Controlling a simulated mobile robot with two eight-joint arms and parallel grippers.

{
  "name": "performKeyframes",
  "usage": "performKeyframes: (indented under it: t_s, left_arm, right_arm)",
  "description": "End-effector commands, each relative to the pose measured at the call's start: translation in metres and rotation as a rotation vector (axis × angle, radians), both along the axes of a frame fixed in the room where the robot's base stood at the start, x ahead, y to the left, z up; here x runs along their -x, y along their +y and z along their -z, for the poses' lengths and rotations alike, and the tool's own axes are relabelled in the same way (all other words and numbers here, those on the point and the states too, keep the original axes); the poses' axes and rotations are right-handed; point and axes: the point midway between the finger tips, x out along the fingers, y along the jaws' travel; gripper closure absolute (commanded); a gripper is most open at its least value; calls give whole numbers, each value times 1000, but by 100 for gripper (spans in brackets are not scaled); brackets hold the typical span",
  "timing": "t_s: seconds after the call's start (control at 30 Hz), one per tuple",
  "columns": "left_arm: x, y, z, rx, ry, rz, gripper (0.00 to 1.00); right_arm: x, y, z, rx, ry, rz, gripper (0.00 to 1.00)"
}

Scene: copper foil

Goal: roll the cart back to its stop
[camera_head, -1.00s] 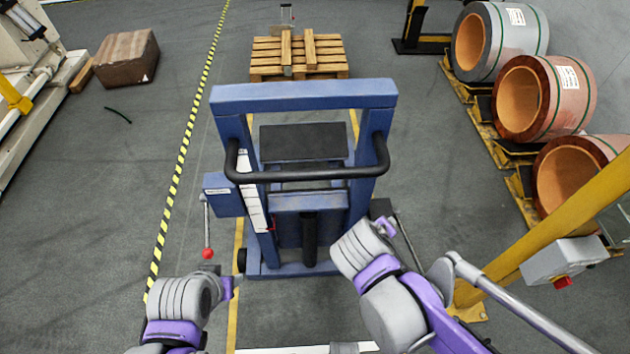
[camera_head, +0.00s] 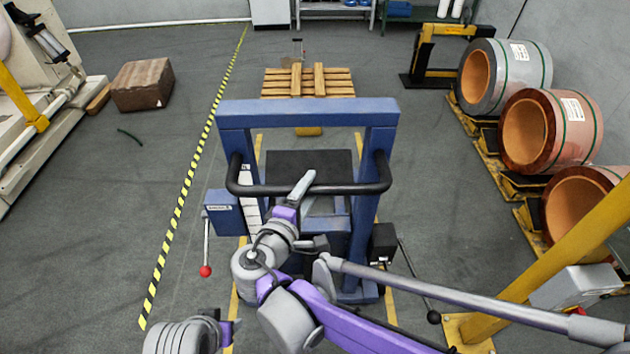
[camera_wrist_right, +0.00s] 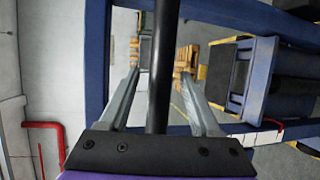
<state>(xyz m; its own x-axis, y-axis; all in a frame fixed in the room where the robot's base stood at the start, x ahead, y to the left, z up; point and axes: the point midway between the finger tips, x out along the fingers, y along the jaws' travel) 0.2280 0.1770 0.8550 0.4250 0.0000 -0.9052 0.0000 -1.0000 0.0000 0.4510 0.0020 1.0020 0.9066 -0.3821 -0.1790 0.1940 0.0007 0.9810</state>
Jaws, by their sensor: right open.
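The cart (camera_head: 308,112) is a blue upright frame in the middle of the head view, with a black handle bar (camera_head: 347,189) across its near side. My right gripper (camera_head: 302,188) is at the middle of this bar. In the right wrist view the black handle bar (camera_wrist_right: 163,60) lies between the open fingers of my right gripper (camera_wrist_right: 158,80), with gaps on both sides. My left gripper (camera_head: 228,330) is low at the left, apart from the cart; its jaws are unclear. A yellow block (camera_head: 309,131) shows on the floor beyond the cart; I cannot tell if it is the stop.
Yellow floor lines flank the cart. A wooden pallet (camera_head: 306,83) lies beyond it. Copper coils (camera_head: 549,130) stand at the right behind a yellow post (camera_head: 560,255). A red-knobbed lever (camera_head: 205,270) hangs at the cart's left. Floor left of the striped tape (camera_head: 180,200) is mostly clear.

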Motion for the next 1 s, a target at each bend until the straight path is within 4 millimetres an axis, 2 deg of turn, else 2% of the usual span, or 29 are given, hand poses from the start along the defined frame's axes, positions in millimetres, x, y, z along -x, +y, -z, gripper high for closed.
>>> performKeyframes:
  t_s: [0.1, 0.23, 0.63, 0.9, 1.0]
  left_arm:
    - [0, 0, 0, 0, 0, 0, 50]
    - [0, 0, 0, 0, 0, 0, 50]
    - [0, 0, 0, 0, 0, 0, 50]
    - [0, 0, 0, 0, 0, 0, 50]
    - [0, 0, 0, 0, 0, 0, 50]
  right_arm:
    - [-18, -9, 4, 1, 0, 4, 36]
    - [-30, -14, 6, 1, 0, 3, 36]
    - [-36, -16, 7, -1, 1, 0, 38]
    - [-36, -16, 7, -1, 1, 0, 86]
    - [-36, -16, 7, -1, 1, 0, 100]
